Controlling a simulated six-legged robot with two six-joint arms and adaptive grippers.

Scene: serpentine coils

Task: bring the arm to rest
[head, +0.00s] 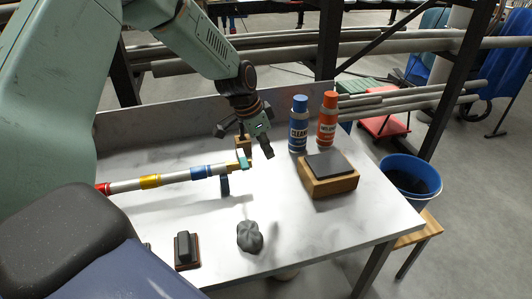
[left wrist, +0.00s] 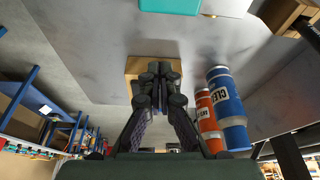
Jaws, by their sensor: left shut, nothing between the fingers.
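My left gripper (head: 266,152) hangs above the white table at the end of my green arm, near the back of the table. It is shut and empty. In the left wrist view the fingers (left wrist: 156,95) are close together, with a small wooden block (left wrist: 132,68) behind them. That wooden block also shows in the head view (head: 242,144), just left of the gripper. The gripper appears apart from the things around it, though the exact gap is hard to tell. My right gripper is in neither view.
A banded pipe (head: 175,177) lies left of the gripper. A blue can (head: 298,125) and an orange can (head: 327,120) stand right, behind a wooden block with a dark pad (head: 329,164). A dark lump (head: 249,237) and dark block (head: 186,249) lie in front. A blue bucket (head: 408,176) stands beyond the table.

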